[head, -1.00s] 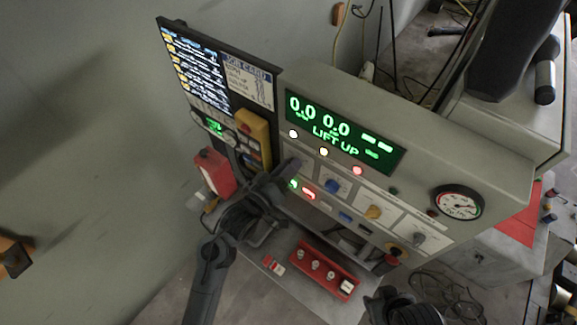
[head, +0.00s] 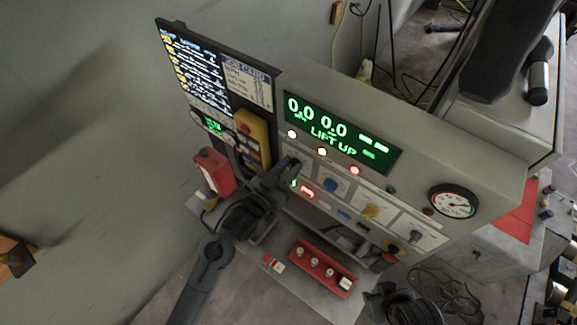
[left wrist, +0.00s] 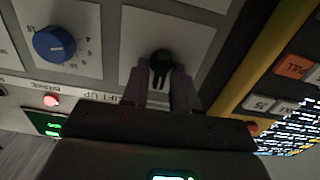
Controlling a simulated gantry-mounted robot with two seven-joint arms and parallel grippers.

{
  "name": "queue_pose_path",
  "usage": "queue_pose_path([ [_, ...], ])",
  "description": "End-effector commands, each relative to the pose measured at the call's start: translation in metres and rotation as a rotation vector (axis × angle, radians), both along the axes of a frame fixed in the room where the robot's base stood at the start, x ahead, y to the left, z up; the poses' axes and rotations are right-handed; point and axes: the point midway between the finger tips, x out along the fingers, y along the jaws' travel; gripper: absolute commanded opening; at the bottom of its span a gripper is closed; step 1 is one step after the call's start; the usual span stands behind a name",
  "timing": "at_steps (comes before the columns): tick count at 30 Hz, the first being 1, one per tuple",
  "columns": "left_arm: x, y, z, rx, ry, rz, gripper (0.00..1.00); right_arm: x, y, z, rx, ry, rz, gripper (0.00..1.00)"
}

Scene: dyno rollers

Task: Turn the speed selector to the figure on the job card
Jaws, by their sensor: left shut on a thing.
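My left gripper (head: 291,172) is at the leftmost knob of the console's lower row. In the left wrist view its two fingers are shut on a dark knob (left wrist: 161,62) set on a pale plate, which the fingers partly hide. A blue knob (left wrist: 55,44) with figures around it sits beside that plate; it also shows in the head view (head: 332,186). The job card (head: 247,82) is at the upper left of the console; its figures are too small to read. My right gripper (head: 378,297) is low in the head view, apart from the panel; its jaws are unclear.
The green display (head: 338,133) reads 0.0, 0.0 and LIFT UP. A yellow knob (head: 370,211) and a grey knob (head: 415,237) lie further right. A red tray (head: 322,268) sits on the shelf below. A red box (head: 214,171) stands left of my left arm.

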Motion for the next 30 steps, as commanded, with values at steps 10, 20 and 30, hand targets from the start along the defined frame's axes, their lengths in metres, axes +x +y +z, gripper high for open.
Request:
queue_pose_path([
  [10,-0.0001,-0.0004,0.0009,0.033,-0.027,0.000,0.00,0.0001,0.0000,0.0003,0.000,0.000,0.000,0.43],
  [20,-0.0001,-0.0004,0.0009,0.032,-0.027,0.000,0.38,0.0002,0.0000,0.0004,0.000,0.000,0.000,0.43],
  [30,-0.0018,0.0011,-0.0001,0.033,-0.026,0.000,0.38,0.0003,0.0004,-0.0001,0.002,-0.001,-0.002,0.43],
])
